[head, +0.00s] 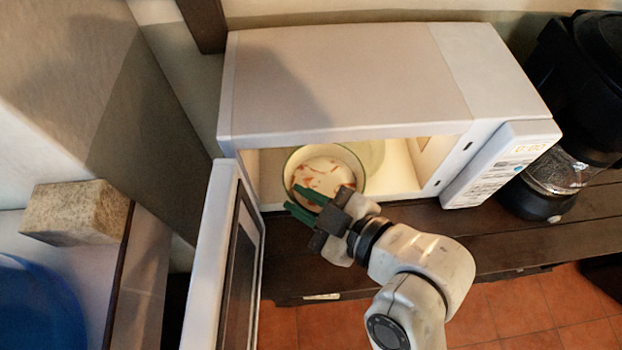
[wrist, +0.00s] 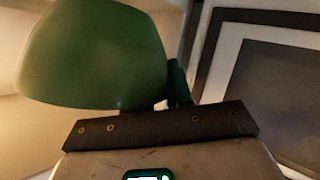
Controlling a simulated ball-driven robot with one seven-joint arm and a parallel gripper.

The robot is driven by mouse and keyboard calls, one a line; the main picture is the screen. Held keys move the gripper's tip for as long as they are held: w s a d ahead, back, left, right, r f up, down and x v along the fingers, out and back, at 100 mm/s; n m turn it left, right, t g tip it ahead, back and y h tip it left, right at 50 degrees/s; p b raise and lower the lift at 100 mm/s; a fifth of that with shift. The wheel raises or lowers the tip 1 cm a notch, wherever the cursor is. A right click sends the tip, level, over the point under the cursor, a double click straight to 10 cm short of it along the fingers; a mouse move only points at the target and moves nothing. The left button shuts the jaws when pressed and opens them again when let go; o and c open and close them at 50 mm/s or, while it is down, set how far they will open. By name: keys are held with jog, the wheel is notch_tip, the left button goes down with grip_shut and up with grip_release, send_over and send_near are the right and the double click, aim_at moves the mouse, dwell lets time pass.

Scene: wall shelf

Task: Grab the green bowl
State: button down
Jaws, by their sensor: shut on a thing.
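The green bowl (head: 322,168) sits inside the open microwave at its left part. It has a green rim, a pale inside and reddish-brown patches in it. My gripper (head: 294,199) is at the near side of the bowl, at the microwave's opening, and is shut on the bowl's near wall. In the wrist view the bowl's green outside (wrist: 95,55) fills the upper left, close against my gripper. One dark green finger (wrist: 178,85) shows beside it; the other finger is hidden there.
The white microwave (head: 340,80) stands on a dark wooden shelf (head: 500,235). Its open door (head: 212,255) stands just left of my gripper. A pale round plate (head: 368,152) shows behind the bowl. A coffee maker (head: 575,110) is at the right, a stone-like block (head: 78,212) at the left.

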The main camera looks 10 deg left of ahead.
jog(key=s, duration=0.6)
jog(key=shift+s+a+p, duration=0.3)
jog(key=shift+s, duration=0.05)
